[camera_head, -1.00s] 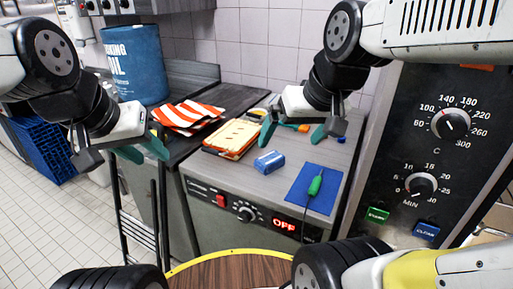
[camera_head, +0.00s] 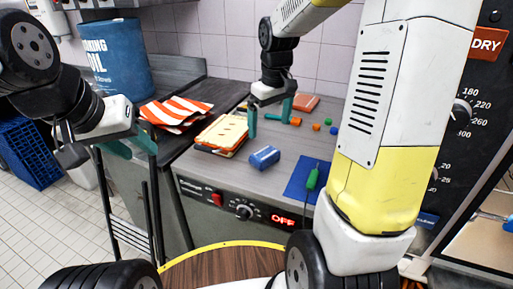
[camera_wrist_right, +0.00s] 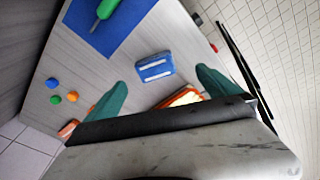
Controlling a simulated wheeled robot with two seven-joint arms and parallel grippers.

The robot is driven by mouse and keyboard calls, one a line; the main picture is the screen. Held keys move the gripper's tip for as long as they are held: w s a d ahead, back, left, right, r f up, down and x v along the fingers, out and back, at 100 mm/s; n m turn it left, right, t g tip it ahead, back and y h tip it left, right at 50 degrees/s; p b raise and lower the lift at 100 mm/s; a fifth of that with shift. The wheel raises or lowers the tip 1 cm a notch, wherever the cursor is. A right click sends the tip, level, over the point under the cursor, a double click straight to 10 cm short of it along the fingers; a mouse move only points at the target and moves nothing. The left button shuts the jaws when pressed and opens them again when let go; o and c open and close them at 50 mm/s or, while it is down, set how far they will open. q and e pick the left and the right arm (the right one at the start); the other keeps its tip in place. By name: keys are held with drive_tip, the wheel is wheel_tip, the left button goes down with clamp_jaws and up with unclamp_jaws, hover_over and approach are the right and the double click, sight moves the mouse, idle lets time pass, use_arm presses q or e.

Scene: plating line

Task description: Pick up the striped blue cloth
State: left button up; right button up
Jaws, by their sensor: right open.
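The striped blue cloth (camera_head: 264,157) is a small folded block on the grey counter, left of the blue mat. In the right wrist view it shows white stripes (camera_wrist_right: 155,66) and lies ahead of the fingers, roughly between their lines. My right gripper (camera_head: 270,116) is open and empty, above and behind the cloth in the head view, with its fingers pointing down and apart from it. Its two green fingers also show in the wrist view (camera_wrist_right: 160,91). My left gripper (camera_head: 134,146) hangs at the left, away from the cloth, with its fingers apart and empty.
A folded orange-and-cream cloth (camera_head: 222,133) lies left of the blue cloth. An orange-white striped cloth (camera_head: 175,113) lies farther left. A green-handled tool (camera_head: 312,178) rests on the blue mat (camera_head: 298,186). Small coloured pieces (camera_head: 316,126) and an orange block (camera_head: 306,103) lie behind.

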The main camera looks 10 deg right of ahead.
drive_tip(key=n+g, duration=0.1)
drive_tip(key=g, duration=0.1)
hover_over(265, 152)
drive_tip(key=f, duration=0.7)
drive_tip(key=shift+s+d+f, duration=0.1)
drive_tip(key=shift+s+d, duration=0.05)
drive_tip(key=shift+s, duration=0.1)
drive_tip(key=f, duration=0.8)
drive_tip(key=shift+w, duration=0.2)
drive_tip(key=shift+r, duration=0.1)
drive_tip(key=c, duration=1.2)
drive_tip(key=shift+c, duration=0.2)
drive_tip(key=shift+r, duration=0.15)
